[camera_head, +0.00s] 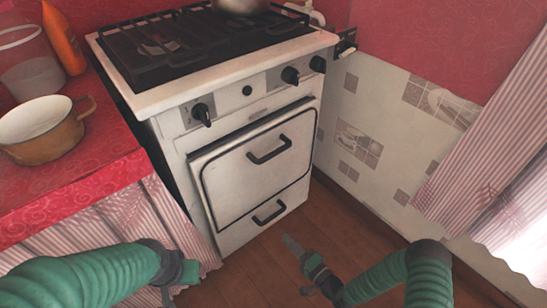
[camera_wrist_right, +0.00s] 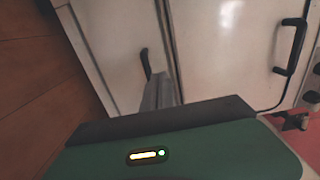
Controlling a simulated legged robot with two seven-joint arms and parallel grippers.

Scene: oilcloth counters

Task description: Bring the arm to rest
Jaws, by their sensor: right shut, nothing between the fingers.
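My right gripper (camera_head: 290,242) is in the lower middle of the head view, shut and empty. It is in front of the lower part of the white stove (camera_head: 258,172), above the wooden floor. In the right wrist view its grey fingers (camera_wrist_right: 158,92) are together, with the stove front behind them. My left arm comes in from the lower left in green sleeving. Its dark gripper end (camera_head: 178,272) is in front of the striped curtain beside the stove, and its fingers cannot be made out.
A brown pot (camera_head: 45,140) and an orange bottle (camera_head: 62,38) stand on the red counter (camera_head: 75,185) at the left. A metal pot (camera_head: 240,5) is on the stove top. A tiled wall (camera_head: 375,130) bounds the right. Open floor (camera_head: 345,225) lies around the right gripper.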

